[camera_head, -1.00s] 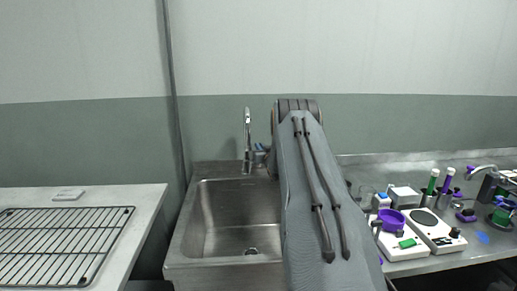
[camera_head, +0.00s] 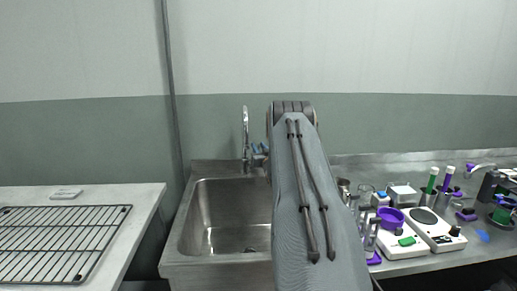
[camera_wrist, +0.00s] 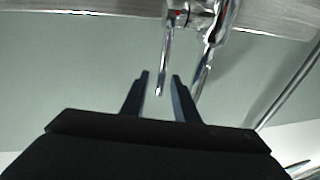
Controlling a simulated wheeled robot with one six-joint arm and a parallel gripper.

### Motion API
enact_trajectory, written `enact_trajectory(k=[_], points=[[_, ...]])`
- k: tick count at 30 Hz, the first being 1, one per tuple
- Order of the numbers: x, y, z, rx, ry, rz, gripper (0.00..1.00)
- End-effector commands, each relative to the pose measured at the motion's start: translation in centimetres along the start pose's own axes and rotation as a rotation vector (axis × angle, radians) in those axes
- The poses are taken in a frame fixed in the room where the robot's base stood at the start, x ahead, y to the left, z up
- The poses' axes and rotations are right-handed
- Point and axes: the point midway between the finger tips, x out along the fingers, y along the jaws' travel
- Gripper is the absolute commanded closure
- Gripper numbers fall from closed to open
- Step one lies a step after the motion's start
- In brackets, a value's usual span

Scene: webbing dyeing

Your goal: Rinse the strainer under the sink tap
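The steel sink (camera_head: 222,215) stands left of my arm in the head view, and its visible basin looks empty. The chrome tap (camera_head: 245,135) rises at its back edge. In the wrist view the tap (camera_wrist: 205,22) shows at the top, beyond my fingers. My arm hides the gripper in the head view.
A wire rack (camera_head: 60,240) lies on the white table (camera_head: 145,205) at left. The right counter (camera_head: 400,172) is crowded with a white hotplate (camera_head: 433,231), glassware (camera_head: 371,232) and tubes (camera_head: 447,178). A wall stands close behind the sink.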

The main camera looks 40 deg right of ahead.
Motion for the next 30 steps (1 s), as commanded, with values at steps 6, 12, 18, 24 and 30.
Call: enact_trajectory(k=[6, 12, 18, 24, 30], points=[[-1.3, 0.0, 0.0, 0.0, 0.0, 0.0, 0.72], [-4.3, 0.0, 0.1, 0.0, -0.001, 0.001, 0.72], [-6.8, 0.1, 0.1, 0.0, 0.0, 0.001, 0.72], [-7.8, 0.0, 0.0, 0.0, 0.001, 0.0, 0.72], [-7.8, 0.0, 0.0, 0.0, 0.0, 0.0, 0.72]])
